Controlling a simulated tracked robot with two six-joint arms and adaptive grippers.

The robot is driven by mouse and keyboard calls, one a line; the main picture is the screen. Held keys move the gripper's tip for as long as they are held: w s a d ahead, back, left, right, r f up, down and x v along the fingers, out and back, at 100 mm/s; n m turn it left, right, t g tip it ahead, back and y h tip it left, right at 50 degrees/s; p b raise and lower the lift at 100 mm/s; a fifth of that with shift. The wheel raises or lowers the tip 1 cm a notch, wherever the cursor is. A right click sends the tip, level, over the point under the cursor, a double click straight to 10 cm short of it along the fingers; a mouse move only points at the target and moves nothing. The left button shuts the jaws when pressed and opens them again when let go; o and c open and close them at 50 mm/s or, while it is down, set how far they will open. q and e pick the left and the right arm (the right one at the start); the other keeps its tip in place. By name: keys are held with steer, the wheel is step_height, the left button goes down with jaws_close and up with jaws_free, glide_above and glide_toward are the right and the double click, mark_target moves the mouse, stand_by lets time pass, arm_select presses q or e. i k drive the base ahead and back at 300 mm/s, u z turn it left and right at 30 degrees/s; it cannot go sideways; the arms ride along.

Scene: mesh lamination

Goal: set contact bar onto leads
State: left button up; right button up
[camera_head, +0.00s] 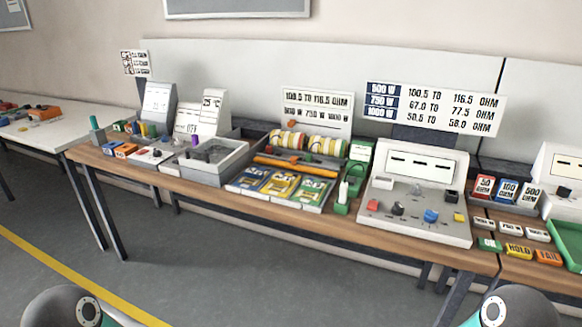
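I cannot tell for certain which thing is the contact bar or the leads. A long orange bar (295,166) lies across a dark tray (247,160) in the middle of the bench. Behind it are striped yellow, white and red rolls (307,143). Neither gripper shows. Only rounded parts of my two arms show at the bottom corners, apart from the bench.
The wooden bench (250,200) is crowded. A grey open basin (214,161) stands left of the tray. Small labelled blocks (507,190) and a green tray (566,240) are at the right. A white side table (45,136) is at the far left. The floor in front is clear.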

mark_target(293, 166)
steer(key=z, duration=0.1)
steer(key=i, duration=0.9)
steer(key=u, duration=0.65)
steer(key=k, duration=0.5)
steer(key=z, duration=0.15)
